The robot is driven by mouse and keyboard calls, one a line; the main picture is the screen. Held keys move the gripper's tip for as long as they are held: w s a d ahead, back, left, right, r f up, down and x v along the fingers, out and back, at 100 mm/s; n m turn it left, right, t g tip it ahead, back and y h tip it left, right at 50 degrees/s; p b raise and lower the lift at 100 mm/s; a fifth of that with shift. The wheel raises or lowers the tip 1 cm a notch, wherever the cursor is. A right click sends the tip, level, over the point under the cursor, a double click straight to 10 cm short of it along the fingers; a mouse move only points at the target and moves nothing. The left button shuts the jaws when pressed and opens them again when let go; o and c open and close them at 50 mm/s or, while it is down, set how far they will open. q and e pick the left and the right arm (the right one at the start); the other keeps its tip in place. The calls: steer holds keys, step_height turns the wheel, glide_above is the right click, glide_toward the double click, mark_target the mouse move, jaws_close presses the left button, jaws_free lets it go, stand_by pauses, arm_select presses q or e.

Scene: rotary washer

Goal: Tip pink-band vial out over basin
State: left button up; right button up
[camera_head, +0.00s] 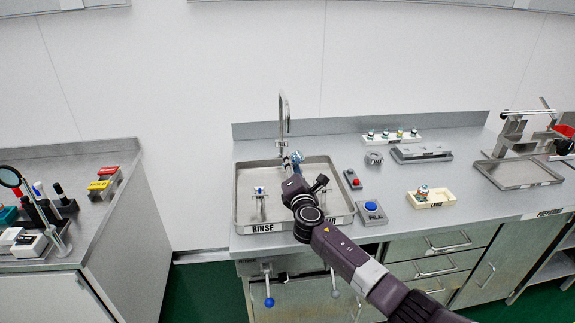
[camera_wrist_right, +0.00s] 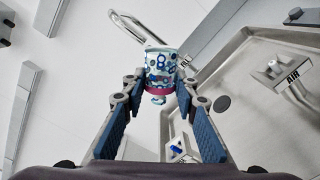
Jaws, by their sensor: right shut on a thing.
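The pink-band vial (camera_wrist_right: 161,66) has a blue and white pattern, with its pink band near the narrow end, which points to the bottom of the wrist picture. My right gripper (camera_wrist_right: 157,84) is shut on it. In the head view the vial (camera_head: 296,157) shows small and bluish, at the far side of the basin (camera_head: 243,207) near the tap. My right gripper there (camera_head: 294,168) is partly hidden by its own wrist. The basin wall (camera_wrist_right: 216,66) lies to the right in the wrist view. My left gripper is not in view.
A tall tap (camera_head: 284,120) stands behind the basin. A small fixture (camera_head: 260,194) stands inside it at left. Red-button (camera_head: 353,180) and blue-button (camera_head: 371,209) boxes sit at its right. A cream tray (camera_head: 440,199) holds another vial; a white rack (camera_head: 376,140) holds several.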

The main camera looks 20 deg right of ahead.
mark_target(293, 160)
steer(key=shift+d, duration=0.1)
stand_by(0.4)
steer(key=shift+f+m+b, duration=0.15)
steer(key=shift+m+b, duration=0.35)
steer(key=shift+b, duration=0.05)
steer(key=m+b, duration=0.1)
steer(key=m, duration=0.1)
steer(key=m+b, duration=0.1)
steer(key=m, duration=0.2)
steer(key=m+b, duration=0.1)
steer(key=m, duration=0.1)
steer(key=shift+r+m+b, duration=0.3)
steer(key=shift+r, duration=0.05)
steer(key=m, duration=0.2)
steer(key=m+b, duration=0.1)
steer(key=m, duration=0.1)
steer(key=shift+r+m, duration=0.35)
steer(key=shift+m, duration=0.05)
steer(key=m, duration=0.2)
steer(key=r+m+b, duration=0.1)
steer(key=m, duration=0.2)
steer(key=shift+m, duration=0.3)
steer(key=m, duration=0.4)
steer(key=shift+r+m, duration=0.3)
steer(key=shift+r, duration=0.1)
steer(key=shift+m, duration=0.8)
